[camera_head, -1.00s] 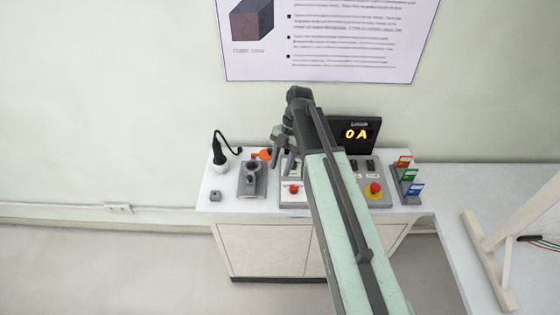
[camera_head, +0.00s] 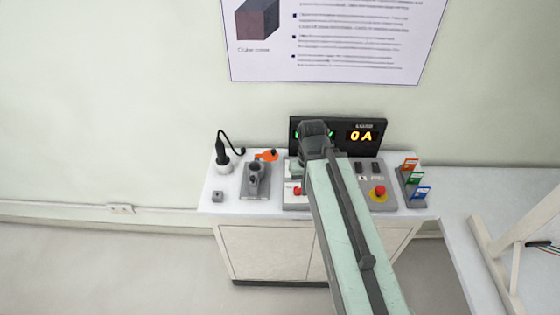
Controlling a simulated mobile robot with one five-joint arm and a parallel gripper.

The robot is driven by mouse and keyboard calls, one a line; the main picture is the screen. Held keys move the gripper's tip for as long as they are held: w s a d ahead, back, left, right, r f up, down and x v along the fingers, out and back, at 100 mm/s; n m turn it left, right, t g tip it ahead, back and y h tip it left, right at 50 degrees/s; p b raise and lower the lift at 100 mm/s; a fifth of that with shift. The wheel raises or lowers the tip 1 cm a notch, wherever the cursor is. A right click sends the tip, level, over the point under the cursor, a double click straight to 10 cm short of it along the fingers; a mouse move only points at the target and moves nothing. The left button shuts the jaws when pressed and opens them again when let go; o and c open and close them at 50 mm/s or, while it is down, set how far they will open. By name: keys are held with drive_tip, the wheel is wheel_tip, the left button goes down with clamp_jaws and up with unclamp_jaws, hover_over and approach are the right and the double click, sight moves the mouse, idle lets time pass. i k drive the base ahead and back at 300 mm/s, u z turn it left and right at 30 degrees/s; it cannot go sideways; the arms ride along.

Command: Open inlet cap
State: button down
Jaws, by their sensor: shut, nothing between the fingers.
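A grey block with a raised round part (camera_head: 254,180) stands on the left half of the white cabinet top. It may be the inlet with its cap, but I cannot make out a separate cap or whether it is open. My gripper (camera_head: 314,138) is over the control panel, right of this block and in front of the black display. It is shut and holds nothing; its fingertips are mostly hidden behind my wrist and arm.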

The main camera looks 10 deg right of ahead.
sight(270, 155)
drive_tip(key=k, duration=1.1)
drive_tip(key=u, duration=0.95)
drive_tip(key=i, duration=1.3)
